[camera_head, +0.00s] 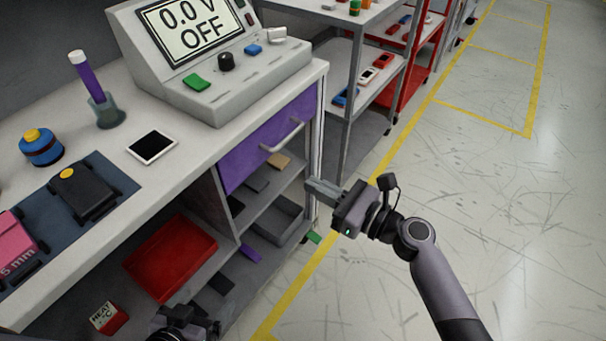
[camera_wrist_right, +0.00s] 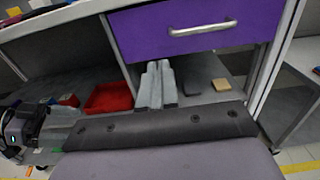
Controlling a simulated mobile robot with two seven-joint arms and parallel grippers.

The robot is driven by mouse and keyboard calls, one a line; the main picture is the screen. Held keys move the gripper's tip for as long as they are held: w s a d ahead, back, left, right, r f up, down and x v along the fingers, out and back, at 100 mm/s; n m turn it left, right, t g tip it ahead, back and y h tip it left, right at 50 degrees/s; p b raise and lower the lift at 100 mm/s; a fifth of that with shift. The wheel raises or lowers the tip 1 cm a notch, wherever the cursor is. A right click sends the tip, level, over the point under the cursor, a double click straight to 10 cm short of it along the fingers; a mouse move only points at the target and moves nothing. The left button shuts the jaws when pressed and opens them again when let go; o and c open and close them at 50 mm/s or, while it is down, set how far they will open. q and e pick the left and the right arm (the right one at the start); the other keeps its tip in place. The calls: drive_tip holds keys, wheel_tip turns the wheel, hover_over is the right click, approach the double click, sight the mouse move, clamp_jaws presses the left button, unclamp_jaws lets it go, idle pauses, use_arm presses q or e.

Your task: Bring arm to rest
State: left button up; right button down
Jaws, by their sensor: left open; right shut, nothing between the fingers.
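My right arm comes in from the lower right of the head view. Its gripper (camera_head: 314,190) is shut and empty, held in the air in front of the workbench's (camera_head: 318,75) right end, near the purple drawer (camera_head: 270,135). In the right wrist view the two fingers (camera_wrist_right: 156,84) lie side by side, below the purple drawer (camera_wrist_right: 190,28) with its bar handle. My left gripper (camera_head: 205,326) is only partly in view at the bottom edge of the head view, open, in front of the lower shelf. Part of the left arm also shows at the left of the wrist view.
A red tray (camera_head: 172,258) sits on the shelf under the bench top. A grey rack (camera_head: 357,70) stands behind. The floor at the right is clear.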

drive_tip(key=s+d+f+n+h+p, duration=0.4)
drive_tip(key=s+d+f+n+h, duration=0.4)
drive_tip(key=n, duration=0.3)
drive_tip(key=s+d+n+h+p, duration=0.3)
drive_tip(key=s+d+n, duration=0.7)
drive_tip(key=n, duration=0.6)
drive_tip(key=shift+s+t+h, duration=0.15)
drive_tip(key=shift+t+h, duration=0.15)
drive_tip(key=shift+h, duration=0.6)
